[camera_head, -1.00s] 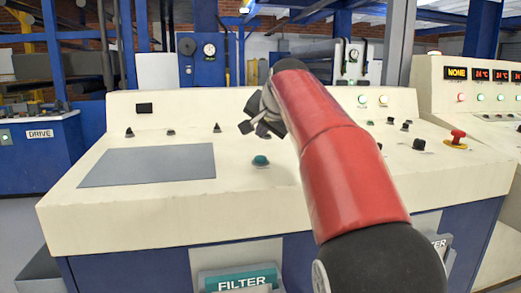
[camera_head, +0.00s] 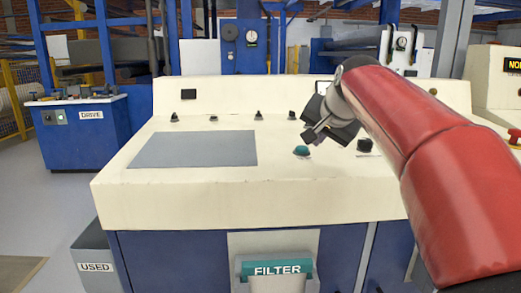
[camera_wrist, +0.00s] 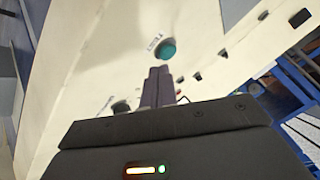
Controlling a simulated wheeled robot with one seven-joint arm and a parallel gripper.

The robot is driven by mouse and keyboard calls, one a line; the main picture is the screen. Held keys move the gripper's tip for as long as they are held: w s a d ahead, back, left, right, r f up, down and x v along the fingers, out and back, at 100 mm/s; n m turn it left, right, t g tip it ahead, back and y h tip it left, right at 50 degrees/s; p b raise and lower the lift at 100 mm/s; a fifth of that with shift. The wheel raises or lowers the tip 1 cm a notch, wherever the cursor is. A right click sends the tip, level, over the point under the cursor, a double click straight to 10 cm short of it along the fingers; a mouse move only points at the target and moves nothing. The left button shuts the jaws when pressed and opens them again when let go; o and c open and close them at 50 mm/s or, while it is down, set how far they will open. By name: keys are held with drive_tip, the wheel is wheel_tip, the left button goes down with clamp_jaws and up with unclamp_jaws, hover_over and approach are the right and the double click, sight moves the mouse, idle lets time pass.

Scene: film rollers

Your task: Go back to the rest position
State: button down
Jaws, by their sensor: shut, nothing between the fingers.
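My gripper (camera_head: 314,136) is shut and empty above the cream control console (camera_head: 150,205). It is close to a teal button (camera_head: 302,151) on the console top. In the wrist view the fingers (camera_wrist: 159,75) are together, and the teal button (camera_wrist: 165,50) lies just beyond their tips. I cannot tell exactly how wide the gap to the button is. My red arm reaches in from the right and hides part of the console's right side.
A grey panel (camera_head: 195,149) and several black knobs are on the console top. A FILTER bin (camera_head: 277,270) is at its front, and a USED bin (camera_head: 95,267) at its left. A blue DRIVE cabinet (camera_head: 88,140) stands back left. Floor at the left is clear.

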drive_tip(key=s+f+n+g, duration=0.2)
drive_tip(key=s+f+n, duration=0.1)
drive_tip(key=s+f, duration=0.9)
drive_tip(key=s+a+f+n+g+h, duration=0.1)
drive_tip(key=s+f+n, duration=0.2)
drive_tip(key=s+f, duration=0.9)
drive_tip(key=s, duration=0.6)
drive_tip(key=shift+a+f+n+g, duration=0.2)
drive_tip(key=shift+f+n+g, duration=0.1)
drive_tip(key=shift+g, duration=0.1)
